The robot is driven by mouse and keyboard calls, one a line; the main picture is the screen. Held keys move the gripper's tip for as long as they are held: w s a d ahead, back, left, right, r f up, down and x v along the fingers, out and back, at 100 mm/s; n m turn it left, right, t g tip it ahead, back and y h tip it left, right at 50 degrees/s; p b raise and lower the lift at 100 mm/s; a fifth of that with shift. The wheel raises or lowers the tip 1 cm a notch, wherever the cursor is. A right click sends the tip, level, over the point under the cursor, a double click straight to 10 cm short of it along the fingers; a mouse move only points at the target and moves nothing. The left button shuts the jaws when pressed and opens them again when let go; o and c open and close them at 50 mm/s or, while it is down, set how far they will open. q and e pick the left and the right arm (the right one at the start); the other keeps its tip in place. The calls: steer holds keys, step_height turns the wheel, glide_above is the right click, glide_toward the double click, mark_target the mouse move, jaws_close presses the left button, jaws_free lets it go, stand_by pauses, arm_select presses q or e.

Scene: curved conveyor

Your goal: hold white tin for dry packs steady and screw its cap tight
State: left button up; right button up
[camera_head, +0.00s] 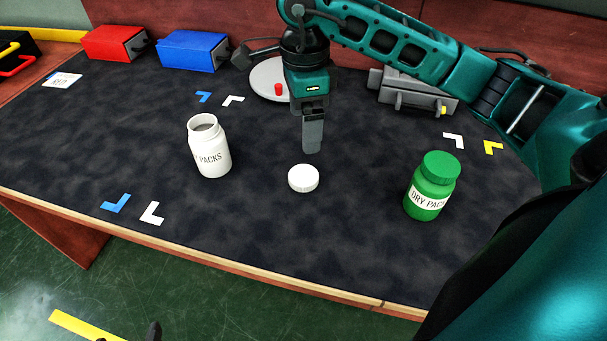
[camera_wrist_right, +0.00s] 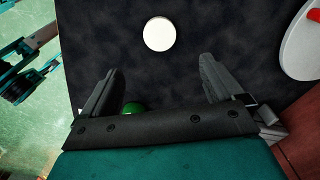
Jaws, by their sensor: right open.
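The white tin (camera_head: 210,148), labelled "PACKS" as far as its label shows, stands upright and uncapped left of the middle of the dark mat. Its white cap (camera_head: 303,179) lies flat on the mat to the right of the tin. The cap also shows in the right wrist view (camera_wrist_right: 159,34), beyond the fingertips. My right gripper (camera_head: 313,147) points down just behind the cap, apart from it. In the right wrist view its fingers (camera_wrist_right: 161,70) are spread and empty. Only small dark tips, probably of my left gripper (camera_head: 153,332), show at the bottom edge in the head view.
A capped green tin (camera_head: 430,190) labelled "DRY PAC" stands at the right. Red (camera_head: 112,43) and blue boxes (camera_head: 190,50), a round grey plate (camera_head: 262,80) and a grey fixture (camera_head: 410,95) line the back. Blue, white and yellow corner marks lie on the mat. The front middle is clear.

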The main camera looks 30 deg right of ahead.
steer(key=b, duration=0.1)
glide_above(302, 175)
step_height(302, 175, down, 8)
steer(key=shift+s+d+r, duration=0.1)
steer(key=shift+s+d, duration=0.05)
step_height(302, 175, down, 5)
steer(key=shift+f+b, duration=0.1)
steer(key=shift+b, duration=0.35)
steer(key=c, duration=1.1)
